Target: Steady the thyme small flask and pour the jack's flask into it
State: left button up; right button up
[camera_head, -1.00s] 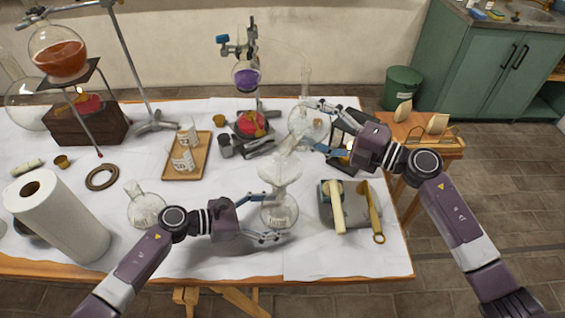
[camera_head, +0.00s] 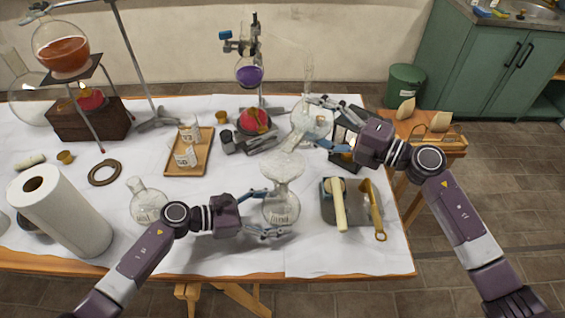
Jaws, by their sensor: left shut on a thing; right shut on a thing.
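The thyme small flask (camera_head: 281,212) is clear glass with a small label and stands upright near the table's front. A clear funnel (camera_head: 282,168) sits in its mouth. My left gripper (camera_head: 275,213) is shut around the flask's body from the left. My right gripper (camera_head: 317,122) is shut on the jack's flask (camera_head: 309,117), a clear round flask held tilted above and behind the funnel. Its neck points down and left, with the mouth at the funnel's top. Whether liquid is flowing cannot be told.
Another clear flask (camera_head: 148,207) stands left of my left gripper, near a paper roll (camera_head: 62,212). A grey block (camera_head: 358,217) with a pale-handled tool and a brass tool lies at the right. A wooden tray (camera_head: 190,160) and a burner stand (camera_head: 251,130) are behind.

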aim_at(315, 110)
jog(key=shift+s+a+r+n, duration=0.1)
jog(key=shift+s+r+n, duration=0.05)
jog(key=shift+r+n, duration=0.7)
jog(key=shift+s+a+r+n, duration=0.1)
jog(key=shift+s+r+n, duration=0.05)
jog(key=shift+r+n, duration=0.7)
dwell(6.3)
